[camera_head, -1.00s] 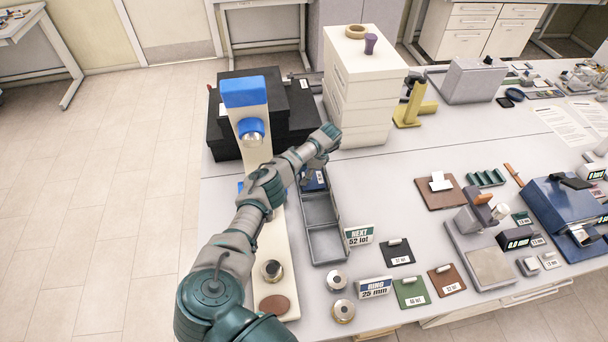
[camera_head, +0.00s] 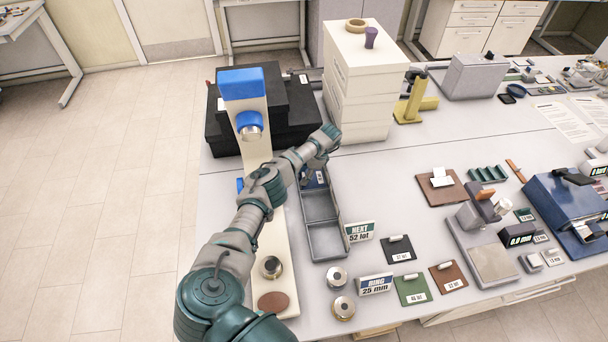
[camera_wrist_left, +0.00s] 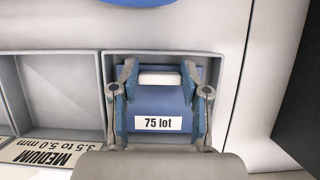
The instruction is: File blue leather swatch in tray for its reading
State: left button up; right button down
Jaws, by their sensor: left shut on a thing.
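The blue leather swatch (camera_wrist_left: 158,104) has a white tab and a label reading "75 lot". In the left wrist view it lies inside an end compartment of the grey tray (camera_wrist_left: 62,137). My left gripper (camera_wrist_left: 159,84) is shut on it, one finger on each side. In the head view the swatch (camera_head: 316,181) shows as a small blue patch in the far compartment of the tray (camera_head: 325,254), beside my forearm. My left gripper's fingers are mostly hidden there by my arm. Whether the swatch touches the tray floor is unclear. My right gripper is not in view.
A white stand with a blue head (camera_head: 242,84) is left of the tray, and white drawers (camera_head: 362,90) are behind it. "NEXT 52 lot" (camera_head: 359,232) and "RING 25 mm" (camera_head: 375,285) signs stand right. Black (camera_head: 398,250), green (camera_head: 412,289) and brown (camera_head: 449,277) swatches lie nearby.

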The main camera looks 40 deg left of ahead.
aim_at(316, 178)
pick_arm(q)
jog(key=shift+f, duration=0.35)
jog(key=o, duration=1.1)
jog(key=v, duration=1.2)
jog(key=shift+f, duration=0.15)
